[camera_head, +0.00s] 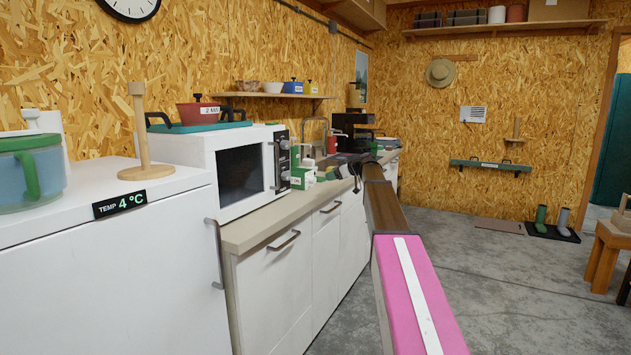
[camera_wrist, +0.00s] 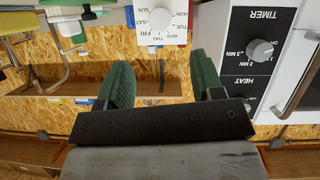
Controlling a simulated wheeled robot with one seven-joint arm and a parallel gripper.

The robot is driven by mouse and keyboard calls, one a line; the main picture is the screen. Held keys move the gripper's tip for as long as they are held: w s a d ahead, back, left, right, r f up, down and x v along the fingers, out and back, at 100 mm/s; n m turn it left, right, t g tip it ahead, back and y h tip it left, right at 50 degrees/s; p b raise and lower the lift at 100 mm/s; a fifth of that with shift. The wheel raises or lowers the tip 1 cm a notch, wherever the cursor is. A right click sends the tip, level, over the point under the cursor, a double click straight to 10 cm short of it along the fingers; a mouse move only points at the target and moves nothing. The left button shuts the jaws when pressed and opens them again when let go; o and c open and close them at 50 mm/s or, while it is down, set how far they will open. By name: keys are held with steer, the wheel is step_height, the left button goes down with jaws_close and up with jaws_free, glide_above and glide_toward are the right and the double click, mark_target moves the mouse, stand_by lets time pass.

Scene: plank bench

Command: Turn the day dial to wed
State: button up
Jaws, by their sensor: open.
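The day dial (camera_wrist: 161,22) shows at the top of the wrist view, on a white face with small upside-down day labels around it; SUN, MON, TUE, FRI and SAT can be made out. The day its pointer marks is too small to tell. My gripper (camera_wrist: 163,82) has two green finger pads spread apart, with nothing between them. The dial face lies beyond the fingertips, roughly in line with the gap, and looks apart from them. In the head view my gripper is far off past the microwave, too small to show its fingers clearly.
A white microwave (camera_head: 228,165) stands on the counter (camera_head: 258,226); its TIMER knob (camera_wrist: 260,50) and HEAT knob are right of my fingers in the wrist view. A tap (camera_head: 314,127) and a black machine (camera_head: 352,132) stand farther along.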

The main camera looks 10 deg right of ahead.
mark_target(315, 180)
steer(key=x, duration=1)
steer(key=shift+f, duration=0.15)
steer(key=c, duration=0.9)
